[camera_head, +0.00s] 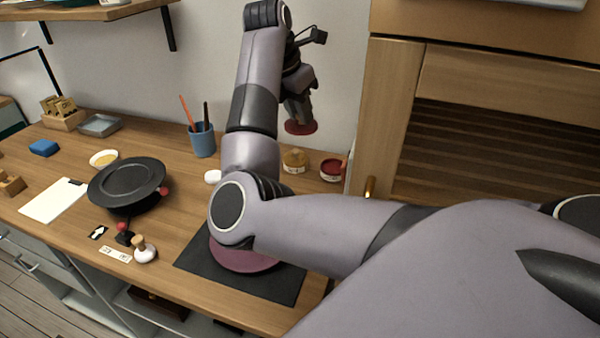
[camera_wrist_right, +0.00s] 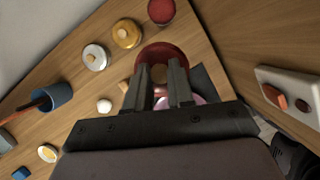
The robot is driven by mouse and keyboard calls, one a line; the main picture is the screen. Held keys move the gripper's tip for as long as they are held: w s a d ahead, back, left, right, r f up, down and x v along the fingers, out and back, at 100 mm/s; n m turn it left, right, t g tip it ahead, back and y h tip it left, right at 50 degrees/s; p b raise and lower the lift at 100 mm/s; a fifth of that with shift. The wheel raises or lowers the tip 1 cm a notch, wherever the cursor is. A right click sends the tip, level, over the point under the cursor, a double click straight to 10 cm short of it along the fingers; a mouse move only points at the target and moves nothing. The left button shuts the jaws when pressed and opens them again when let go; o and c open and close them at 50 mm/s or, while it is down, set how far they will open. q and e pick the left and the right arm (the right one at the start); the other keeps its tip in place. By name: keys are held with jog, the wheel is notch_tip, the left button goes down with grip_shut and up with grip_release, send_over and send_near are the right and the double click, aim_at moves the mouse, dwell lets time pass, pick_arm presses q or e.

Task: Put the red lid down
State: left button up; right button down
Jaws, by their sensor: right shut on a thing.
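The red lid (camera_head: 300,128) is a round dark-red disc. My right gripper (camera_head: 298,112) is shut on it and holds it in the air above the back of the table, near the wall. In the right wrist view, the lid (camera_wrist_right: 177,53) shows beyond the two fingers of the gripper (camera_wrist_right: 162,72), with a light knob between them. A jar with red contents (camera_head: 333,171) stands on the table below and right of the lid; its red round top also shows in the wrist view (camera_wrist_right: 161,11). My left gripper is out of view.
A yellow-topped jar (camera_head: 295,160) stands left of the red jar. A blue cup (camera_head: 203,140) holds brushes. A black turntable (camera_head: 127,182) stands at left. A dark mat (camera_head: 282,285) bears a mauve plate (camera_head: 240,259), partly hidden by my arm. A wooden cabinet (camera_head: 392,110) rises at right.

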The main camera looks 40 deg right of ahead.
jog(key=shift+f, duration=0.4)
notch_tip(320, 180, down, 14)
jog(key=b, duration=0.8)
jog(key=shift+f, duration=0.2)
notch_tip(320, 180, down, 5)
jog(key=b, duration=0.3)
jog(key=shift+r, duration=0.15)
jog(key=shift+f+b, duration=0.25)
jog(key=shift+b, duration=0.05)
jog(key=c, duration=1)
grip_release()
jog(key=shift+r, duration=0.1)
jog(key=shift+r, duration=0.1)
